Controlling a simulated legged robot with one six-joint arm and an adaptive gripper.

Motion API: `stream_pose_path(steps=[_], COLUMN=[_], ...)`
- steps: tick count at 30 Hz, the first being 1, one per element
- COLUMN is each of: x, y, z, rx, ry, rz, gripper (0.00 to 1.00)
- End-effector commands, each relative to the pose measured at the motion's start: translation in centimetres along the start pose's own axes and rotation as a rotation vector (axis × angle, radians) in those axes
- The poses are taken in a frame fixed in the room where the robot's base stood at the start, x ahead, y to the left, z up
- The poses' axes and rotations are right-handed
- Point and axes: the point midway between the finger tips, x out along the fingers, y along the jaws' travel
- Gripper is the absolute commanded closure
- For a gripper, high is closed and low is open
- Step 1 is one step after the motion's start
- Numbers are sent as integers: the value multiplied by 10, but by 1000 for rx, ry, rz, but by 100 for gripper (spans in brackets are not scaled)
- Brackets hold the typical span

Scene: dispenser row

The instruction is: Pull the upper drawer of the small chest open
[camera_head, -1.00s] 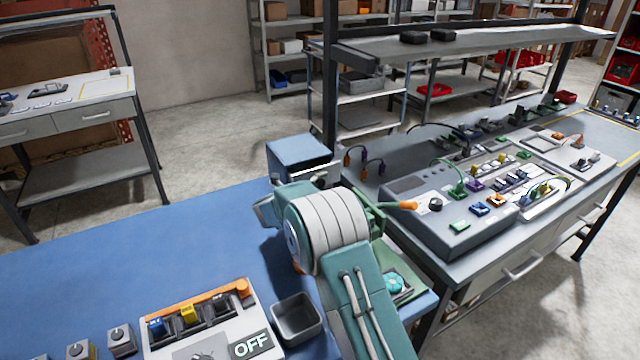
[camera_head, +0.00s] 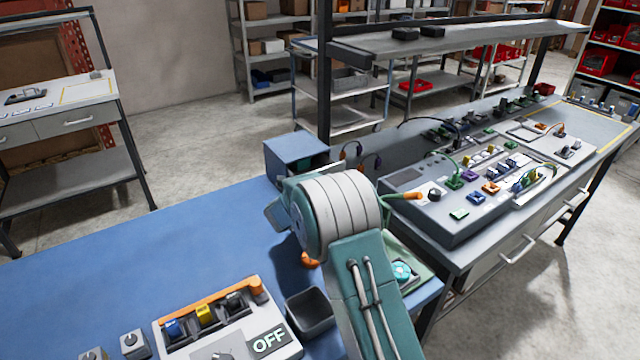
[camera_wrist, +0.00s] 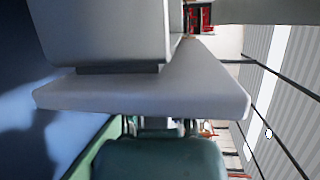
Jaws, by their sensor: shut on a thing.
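The small chest (camera_head: 297,150) is a blue-grey box on the far edge of the blue table. My arm covers part of its front in the head view, so how far the upper drawer stands out cannot be told there. In the wrist view a pale slab, seemingly the drawer front (camera_wrist: 150,95), lies across the picture, with a grey box body (camera_wrist: 100,30) directly behind it. My gripper (camera_wrist: 155,125) is at the slab's near face, shut on what seems to be the drawer handle, which is mostly hidden. My gripper's fingers are hidden in the head view.
A grey open bin (camera_head: 311,312) and a switch box marked OFF (camera_head: 225,330) stand on the blue table (camera_head: 130,260) near my arm. A grey workbench with a control panel (camera_head: 470,200) stands to the right. The table's left part is clear.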

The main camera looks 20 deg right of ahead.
Motion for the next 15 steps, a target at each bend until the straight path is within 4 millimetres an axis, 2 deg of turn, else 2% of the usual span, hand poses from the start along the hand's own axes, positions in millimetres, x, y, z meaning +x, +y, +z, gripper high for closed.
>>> stream_pose_path(steps=[3,4,5,6,15], x=[1,0,0,0,-1], y=[4,4,5,5,2], z=[-2,-1,-1,-1,-1], rx=[-5,-6,-6,-6,-4], ry=[6,8,9,10,9], rz=[5,4,4,3,-1], gripper=[100,60,47,30,30])
